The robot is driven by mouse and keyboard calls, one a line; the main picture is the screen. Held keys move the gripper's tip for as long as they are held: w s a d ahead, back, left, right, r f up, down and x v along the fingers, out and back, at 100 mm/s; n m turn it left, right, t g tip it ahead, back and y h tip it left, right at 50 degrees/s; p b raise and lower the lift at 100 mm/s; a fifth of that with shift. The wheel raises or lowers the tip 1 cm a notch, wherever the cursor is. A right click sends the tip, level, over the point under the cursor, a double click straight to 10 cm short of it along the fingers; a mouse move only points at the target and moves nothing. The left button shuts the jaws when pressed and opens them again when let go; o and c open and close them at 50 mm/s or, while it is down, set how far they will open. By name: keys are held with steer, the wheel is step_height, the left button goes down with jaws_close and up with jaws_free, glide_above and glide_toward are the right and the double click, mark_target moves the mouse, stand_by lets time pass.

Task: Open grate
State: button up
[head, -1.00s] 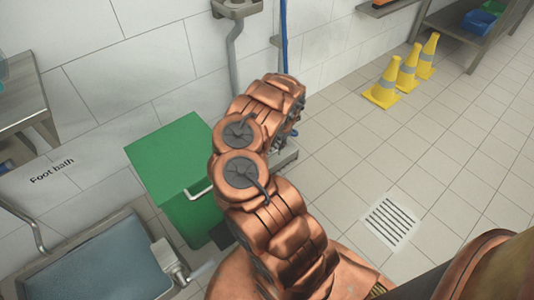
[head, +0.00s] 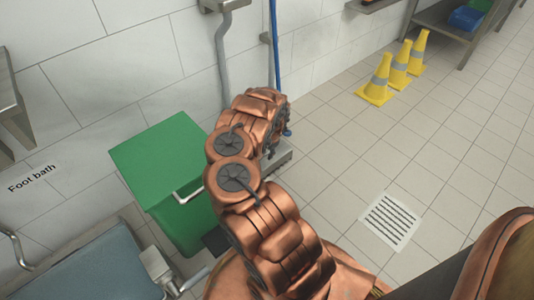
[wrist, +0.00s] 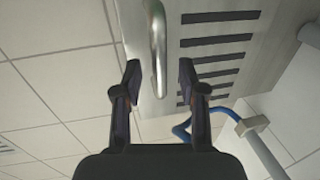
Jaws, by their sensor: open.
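In the wrist view, a pale metal grate (wrist: 225,55) with several dark slots fills the upper middle. A curved metal handle (wrist: 156,45) stands on it, near its left edge. My gripper (wrist: 160,72) is open, with one finger on each side of the handle in the picture. I see no clear contact, and cannot tell how deep the handle sits between the fingers. In the head view my copper arm hides the gripper. A metal edge (head: 280,157) shows behind the arm there, mostly hidden.
A green bin (head: 160,160) stands left of my arm, with a foot bath (head: 95,270) in front. A slotted floor drain (head: 390,221) lies to the right. Yellow cones (head: 376,80) stand farther back. A blue hose (wrist: 183,130) and a pipe (wrist: 260,150) are near the gripper. Open tiled floor lies right.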

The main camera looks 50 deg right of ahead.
jaws_close()
stand_by(0.3)
stand_by(0.4)
